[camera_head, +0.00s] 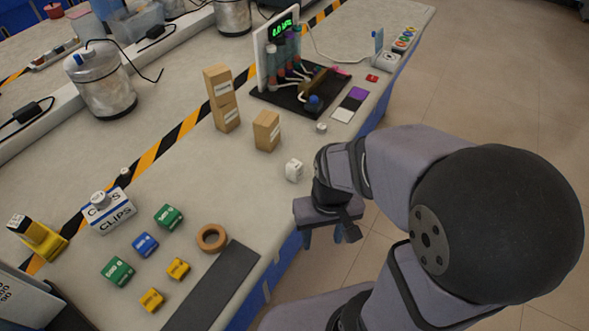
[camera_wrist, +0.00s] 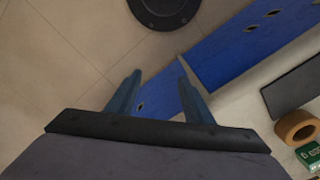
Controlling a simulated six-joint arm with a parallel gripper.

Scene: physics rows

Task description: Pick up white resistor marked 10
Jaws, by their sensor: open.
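A small white block (camera_head: 294,170) with dark marks on it sits on the bench near its front edge, in the head view. The marks are too small for me to read. My gripper (camera_head: 328,238) hangs off the bench's front edge, below and to the right of the white block in the picture, and apart from it. In the wrist view my gripper (camera_wrist: 159,66) is open, with nothing between its two fingers. The white block does not show in the wrist view.
Green (camera_head: 169,217), blue (camera_head: 145,244) and yellow (camera_head: 178,268) blocks lie left of a brown ring (camera_head: 211,238) and dark strip (camera_head: 212,288). Wooden blocks (camera_head: 266,131) and a black-based apparatus (camera_head: 292,102) stand behind the white block. Bare bench surrounds it.

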